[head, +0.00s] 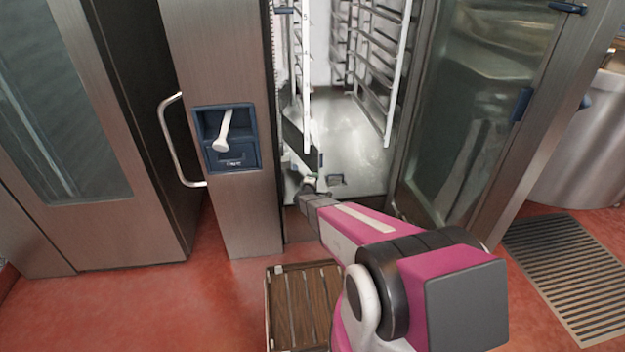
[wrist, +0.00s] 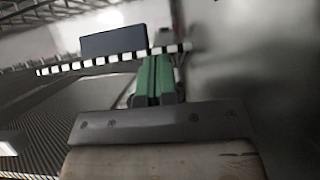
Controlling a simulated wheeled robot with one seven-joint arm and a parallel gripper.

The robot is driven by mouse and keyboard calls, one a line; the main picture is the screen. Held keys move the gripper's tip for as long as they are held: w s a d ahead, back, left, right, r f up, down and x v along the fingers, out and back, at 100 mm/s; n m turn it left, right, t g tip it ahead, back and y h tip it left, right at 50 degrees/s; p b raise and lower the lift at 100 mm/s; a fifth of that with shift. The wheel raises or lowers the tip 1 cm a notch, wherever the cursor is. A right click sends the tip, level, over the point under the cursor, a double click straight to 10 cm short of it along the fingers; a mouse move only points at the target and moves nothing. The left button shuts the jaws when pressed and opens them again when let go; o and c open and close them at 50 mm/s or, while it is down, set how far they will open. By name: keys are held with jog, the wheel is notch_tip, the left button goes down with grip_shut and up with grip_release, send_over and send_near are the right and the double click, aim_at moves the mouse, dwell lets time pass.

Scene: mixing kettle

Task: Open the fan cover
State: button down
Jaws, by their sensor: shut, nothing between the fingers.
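The fan cover appears to be the dark panel (head: 299,138) along the left inner wall of the open oven, seen nearly edge-on in the head view. In the wrist view a finely ribbed grey surface (wrist: 45,125) at the left looks like part of it, but I cannot be sure. My gripper (head: 312,182) is low inside the oven mouth, near the panel's lower front end. In the wrist view its green fingers (wrist: 154,75) are together with nothing between them. Whether the fingertips touch the panel is unclear.
The oven's glass door (head: 480,100) stands open at the right. Wire racks (head: 375,50) line the right inner wall, and a white rail (head: 305,70) stands at the left. A slatted wooden crate (head: 305,300) is on the floor below. The oven floor (head: 355,150) is largely clear.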

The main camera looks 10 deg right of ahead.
jog(key=w+d, duration=0.3)
jog(key=d, duration=0.4)
jog(key=w+d, duration=0.4)
jog(key=d, duration=0.4)
jog(key=shift+d, duration=0.15)
